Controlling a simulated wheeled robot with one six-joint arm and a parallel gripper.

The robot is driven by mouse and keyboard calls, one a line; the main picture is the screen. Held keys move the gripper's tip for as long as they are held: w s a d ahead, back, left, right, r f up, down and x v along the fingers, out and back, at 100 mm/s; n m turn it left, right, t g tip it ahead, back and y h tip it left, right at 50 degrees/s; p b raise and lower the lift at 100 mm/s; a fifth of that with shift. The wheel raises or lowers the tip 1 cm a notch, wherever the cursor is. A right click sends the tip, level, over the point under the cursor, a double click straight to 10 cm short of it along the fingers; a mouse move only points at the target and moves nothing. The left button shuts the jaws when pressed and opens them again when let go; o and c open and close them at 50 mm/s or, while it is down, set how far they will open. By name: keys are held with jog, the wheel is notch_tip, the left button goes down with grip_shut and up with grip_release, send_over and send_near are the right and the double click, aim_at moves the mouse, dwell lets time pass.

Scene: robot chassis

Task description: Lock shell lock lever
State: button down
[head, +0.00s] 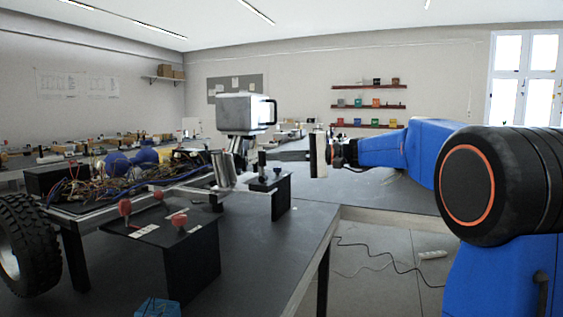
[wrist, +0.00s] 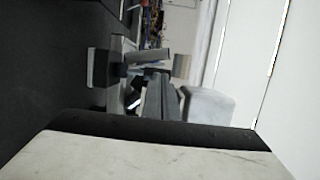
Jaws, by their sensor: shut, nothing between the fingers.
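The chassis (head: 130,175) stands on the dark table, with tangled wires on top. I cannot tell for sure which part is the shell lock lever. A dark upright knob (head: 262,158) stands on a smaller black stand (head: 280,200) to the right.
A silver box with a black handle (head: 240,113) rises above the chassis end; it seems to show in the wrist view (wrist: 208,105) too. A black wheel (head: 26,250) is at the left. A small blue crate (head: 157,307) is at the front. The table right of the black box is clear.

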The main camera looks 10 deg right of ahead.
jog(key=shift+w+a+r+m+g+h, duration=0.15)
jog(key=shift+w+a+r+g+h, duration=0.15)
jog(key=shift+h, duration=0.25)
jog(key=shift+w+a+r+m+g+h, duration=0.1)
jog(key=shift+w+a+m+g+h, duration=0.1)
jog(key=shift+a+h, duration=0.3)
jog(key=shift+w, duration=0.1)
jog(key=shift+w+a, duration=0.1)
jog(key=shift+a, duration=0.05)
jog(key=shift+r, duration=0.1)
